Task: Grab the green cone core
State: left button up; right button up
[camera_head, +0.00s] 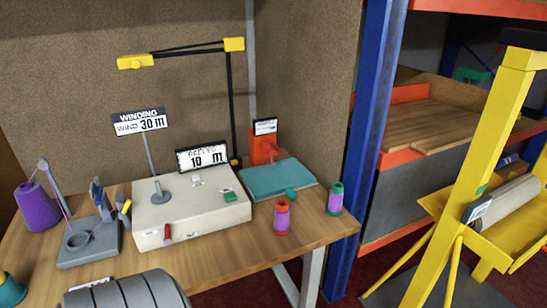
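A green cone core (336,187) stands upright near the right end of the wooden table, with a band of purple yarn around its middle. Its green top and green base both show. An orange cone core (282,231) with a similar purple band stands to its left, nearer the table's front edge, apart from it. Neither of my grippers is in view, and nothing is touching the green cone core.
A white winding machine (190,218) fills the table's middle, with a teal board (277,179) to its right. A large purple cone (36,208) stands at left. A grey ribbed roll (130,291) is in front. A blue post (366,130) rises beyond the table's right end.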

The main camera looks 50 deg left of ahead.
aim_at(336, 200)
jog(key=u, duration=1.35)
